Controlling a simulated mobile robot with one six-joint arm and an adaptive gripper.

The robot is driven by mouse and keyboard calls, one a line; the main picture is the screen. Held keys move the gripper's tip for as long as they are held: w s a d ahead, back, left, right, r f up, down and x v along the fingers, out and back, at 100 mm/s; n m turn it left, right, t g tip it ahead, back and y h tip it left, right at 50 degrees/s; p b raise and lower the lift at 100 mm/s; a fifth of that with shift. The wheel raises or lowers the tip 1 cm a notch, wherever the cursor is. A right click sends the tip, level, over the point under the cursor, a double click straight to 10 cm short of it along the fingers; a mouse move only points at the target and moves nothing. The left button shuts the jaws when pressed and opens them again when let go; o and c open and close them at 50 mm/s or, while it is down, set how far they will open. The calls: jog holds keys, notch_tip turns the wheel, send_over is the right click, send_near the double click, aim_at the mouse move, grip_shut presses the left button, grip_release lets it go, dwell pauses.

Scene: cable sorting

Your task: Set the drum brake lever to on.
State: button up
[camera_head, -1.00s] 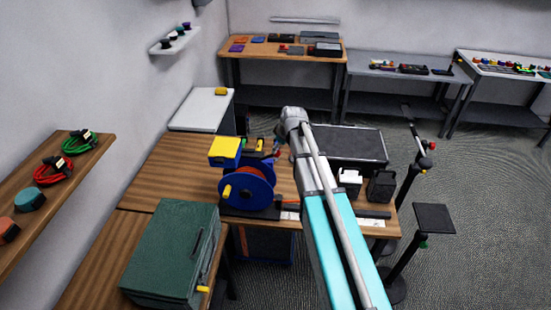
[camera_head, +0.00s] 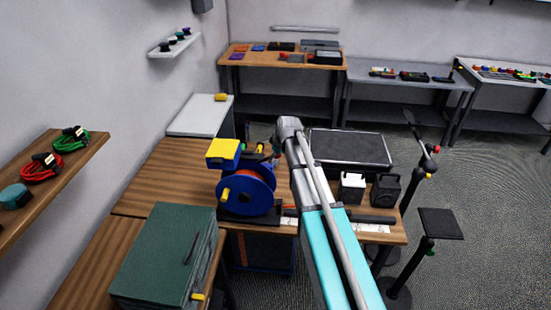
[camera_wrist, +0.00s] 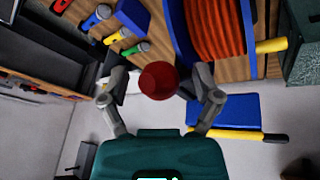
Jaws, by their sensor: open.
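The cable drum (camera_head: 262,187), a blue-flanged reel wound with red cable, stands on the wooden bench; its red winding (camera_wrist: 215,28) fills the top of the wrist view. A round dark-red knob (camera_wrist: 158,88) lies between my gripper's (camera_wrist: 161,74) fingertips in the wrist view. The fingers are apart, one on each side of it; I cannot tell whether either touches it. The knob looks like the brake lever's end, but its stem and on/off position are hidden. In the head view my arm reaches just right of the drum, and the gripper is mostly hidden behind it.
A blue box with a yellow top (camera_head: 223,149) is beside the drum. Yellow, green and blue handles (camera_wrist: 117,36) lie near the gripper. A green case (camera_head: 165,255) stands in front. A black tray (camera_head: 350,148) lies right of my arm.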

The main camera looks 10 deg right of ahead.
dwell(0.3)
grip_shut()
